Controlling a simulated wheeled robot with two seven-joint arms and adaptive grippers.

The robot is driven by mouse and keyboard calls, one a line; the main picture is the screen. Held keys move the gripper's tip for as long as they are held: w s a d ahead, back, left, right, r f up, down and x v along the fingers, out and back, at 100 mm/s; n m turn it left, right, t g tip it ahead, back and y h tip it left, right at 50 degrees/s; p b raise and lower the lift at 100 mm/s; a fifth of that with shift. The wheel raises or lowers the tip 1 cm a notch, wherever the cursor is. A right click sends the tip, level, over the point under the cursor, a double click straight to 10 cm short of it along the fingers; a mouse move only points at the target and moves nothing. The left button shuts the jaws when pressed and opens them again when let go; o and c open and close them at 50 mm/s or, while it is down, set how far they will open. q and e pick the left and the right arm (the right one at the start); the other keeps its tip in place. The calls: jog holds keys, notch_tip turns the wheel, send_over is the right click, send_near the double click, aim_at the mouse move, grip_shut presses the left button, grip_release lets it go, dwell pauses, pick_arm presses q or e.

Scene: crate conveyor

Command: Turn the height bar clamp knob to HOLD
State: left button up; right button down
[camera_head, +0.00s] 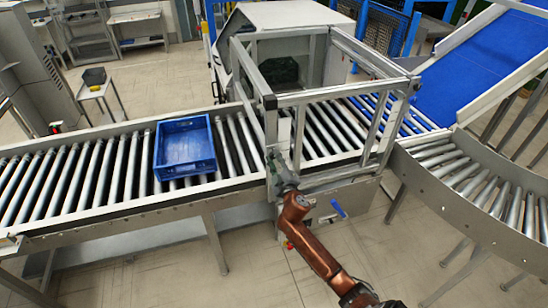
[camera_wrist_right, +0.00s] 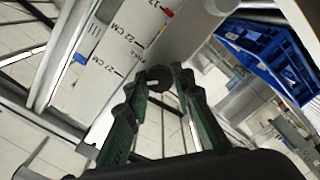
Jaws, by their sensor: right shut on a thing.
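The height bar clamp knob (camera_wrist_right: 162,78) is a small dark round knob with a light mark, between the fingertips in the right wrist view. My right gripper (camera_wrist_right: 160,82) has green fingers and is shut on the knob. In the head view my right gripper (camera_head: 279,168) is at the upright post of the metal frame, and the knob is hidden there. The height scale (camera_wrist_right: 122,45) is a white strip with CM markings, a red mark and a blue mark, beside the knob. No HOLD label is readable. My left gripper is not in view.
A blue crate (camera_head: 185,148) sits on the roller conveyor (camera_head: 85,218) left of the metal frame (camera_head: 345,92). A dark green crate (camera_head: 280,72) is inside the housing behind. A blue handle (camera_head: 338,208) is on the panel below the frame. Open floor lies in front.

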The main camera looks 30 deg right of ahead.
jog(key=n+p, duration=0.1)
jog(key=n, duration=0.3)
jog(key=shift+n, duration=0.3)
jog(key=shift+f+n+p, duration=0.1)
jog(key=shift+n+p, duration=0.4)
jog(key=shift+n, duration=1.7)
jog(key=c, duration=1.7)
grip_release()
jog(key=shift+o, duration=0.2)
